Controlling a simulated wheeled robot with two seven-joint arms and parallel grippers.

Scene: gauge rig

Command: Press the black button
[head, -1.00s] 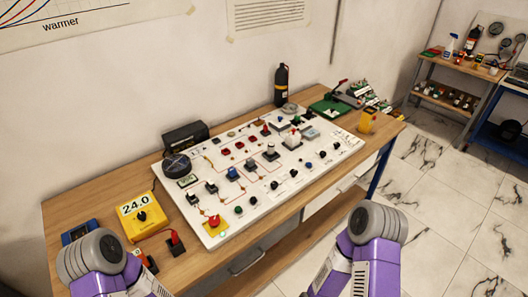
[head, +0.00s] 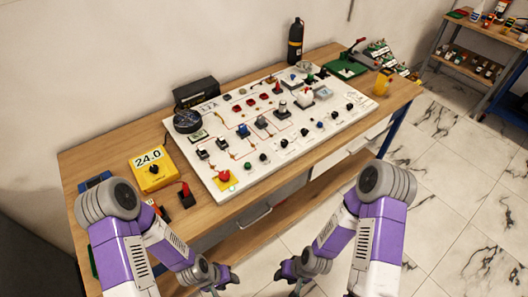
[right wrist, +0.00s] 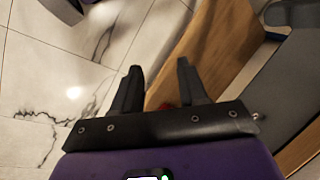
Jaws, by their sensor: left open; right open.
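A white panel board (head: 230,192) lies on the wooden bench and carries many controls. Along its front edge are several small dark round caps, among them a black one (head: 263,157) beside a green button (head: 248,167). At this size I cannot tell which dark caps are buttons and which are knobs. My left gripper (head: 228,280) is open and empty, low in front of the bench. My right gripper (head: 284,271) is also open and empty, to its right and apart from the panel. In the right wrist view its two fingers (right wrist: 158,82) stand apart with nothing between them.
A red mushroom button (head: 223,176) sits on a yellow plate at the panel's near left corner. A yellow meter (head: 153,170) reads 24.0 left of the panel. A black bottle (head: 295,42) stands behind. Marble floor is clear at right.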

